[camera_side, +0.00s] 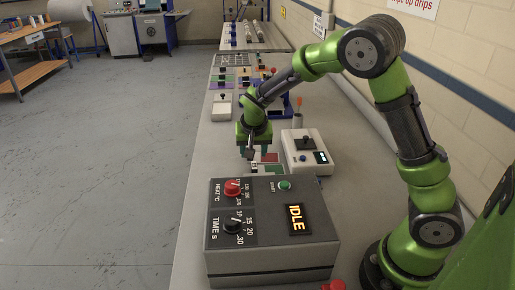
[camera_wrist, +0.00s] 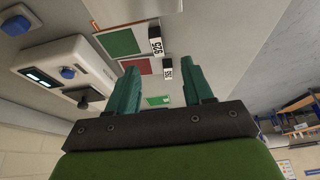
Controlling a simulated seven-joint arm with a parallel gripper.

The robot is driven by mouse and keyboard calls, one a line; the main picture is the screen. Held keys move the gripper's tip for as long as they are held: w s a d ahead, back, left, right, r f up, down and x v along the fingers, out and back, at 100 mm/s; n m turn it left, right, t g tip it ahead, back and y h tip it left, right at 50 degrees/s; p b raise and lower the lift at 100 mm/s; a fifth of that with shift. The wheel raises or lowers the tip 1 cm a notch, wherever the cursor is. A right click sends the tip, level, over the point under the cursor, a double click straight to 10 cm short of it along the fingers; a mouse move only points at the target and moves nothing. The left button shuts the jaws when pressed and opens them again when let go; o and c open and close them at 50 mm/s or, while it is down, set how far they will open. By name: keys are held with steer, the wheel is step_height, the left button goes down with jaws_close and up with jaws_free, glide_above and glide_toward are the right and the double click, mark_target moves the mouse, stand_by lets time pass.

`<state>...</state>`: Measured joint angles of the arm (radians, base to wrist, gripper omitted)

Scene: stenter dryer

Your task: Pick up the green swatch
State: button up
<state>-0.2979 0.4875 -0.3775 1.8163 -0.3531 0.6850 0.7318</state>
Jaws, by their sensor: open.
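In the wrist view a dark green swatch (camera_wrist: 120,43) lies flat near the top, beside a tag reading 925. A red swatch (camera_wrist: 134,67) lies below it in the picture, beside another numbered tag. A smaller, brighter green patch (camera_wrist: 157,100) shows between the fingers, farther off. My gripper (camera_wrist: 158,78) is open, with its two teal fingers apart and nothing between them. In the side view my gripper (camera_side: 252,152) hangs low over the bench, just left of the white device. Small coloured patches beside it there are partly hidden.
A white device (camera_side: 305,150) with a dark knob and small display stands close right of my gripper. A grey control box (camera_side: 268,262) reading IDLE stands in front. Several coloured items (camera_side: 230,80) lie farther back along the bench. The wall runs along the right.

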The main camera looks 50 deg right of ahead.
mark_target(254, 165)
steer(key=x, duration=0.8)
steer(key=shift+s+d+f, duration=0.1)
steer(key=shift+d+f, duration=0.05)
jaws_close()
